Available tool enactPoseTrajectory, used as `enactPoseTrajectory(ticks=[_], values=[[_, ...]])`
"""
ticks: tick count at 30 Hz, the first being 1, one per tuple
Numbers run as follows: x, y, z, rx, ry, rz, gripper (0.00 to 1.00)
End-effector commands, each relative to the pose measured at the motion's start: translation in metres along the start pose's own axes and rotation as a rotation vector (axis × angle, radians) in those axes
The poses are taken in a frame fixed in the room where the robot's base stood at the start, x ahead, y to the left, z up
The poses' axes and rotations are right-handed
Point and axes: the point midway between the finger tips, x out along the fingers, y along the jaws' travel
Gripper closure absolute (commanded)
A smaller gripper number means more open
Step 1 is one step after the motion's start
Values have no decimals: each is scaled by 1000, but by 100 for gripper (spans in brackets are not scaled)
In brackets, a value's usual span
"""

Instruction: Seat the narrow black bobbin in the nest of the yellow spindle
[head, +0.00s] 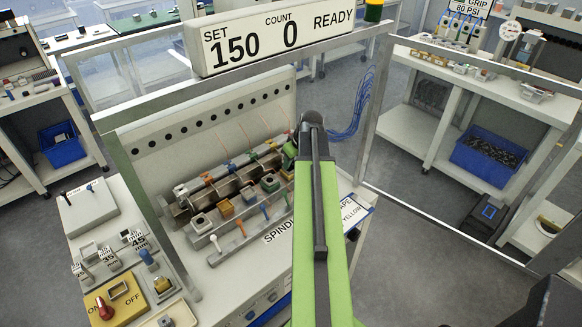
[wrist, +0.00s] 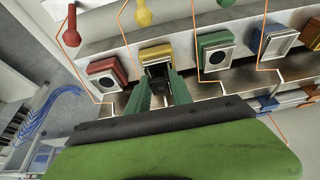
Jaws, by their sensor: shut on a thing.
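The yellow spindle (wrist: 155,52) is a yellow block in the row of spindles, at the upper middle of the wrist view. My gripper (wrist: 159,84) has its two green fingers shut on the narrow black bobbin (wrist: 157,71), right at the front of the yellow spindle. The bobbin overlaps the yellow block's lower face in the picture. I cannot tell whether it sits in the nest or is just short of it. In the head view my arm covers the fingers, the bobbin and the yellow spindle.
In the wrist view a red spindle (wrist: 106,72) is left of the yellow one and a green spindle (wrist: 214,53) right of it. Red, yellow and green knobs stand above, with thin orange lines running down between. A counter sign (head: 285,38) tops the machine's frame.

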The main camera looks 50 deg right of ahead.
Motion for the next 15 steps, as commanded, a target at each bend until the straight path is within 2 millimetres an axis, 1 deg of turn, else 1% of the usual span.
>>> enactPoseTrajectory(ticks=[3, 7, 8, 12, 13, 15], values=[[-2, 0, -1, 0, 0, 0, 100], [2, 0, 1, -1, 0, 0, 100], [2, 0, 0, -1, 0, 0, 72], [1, -1, 0, -1, 0, 0, 54], [1, -1, 0, -1, 0, 0, 52], [1, -1, 0, -1, 0, -1, 52]])
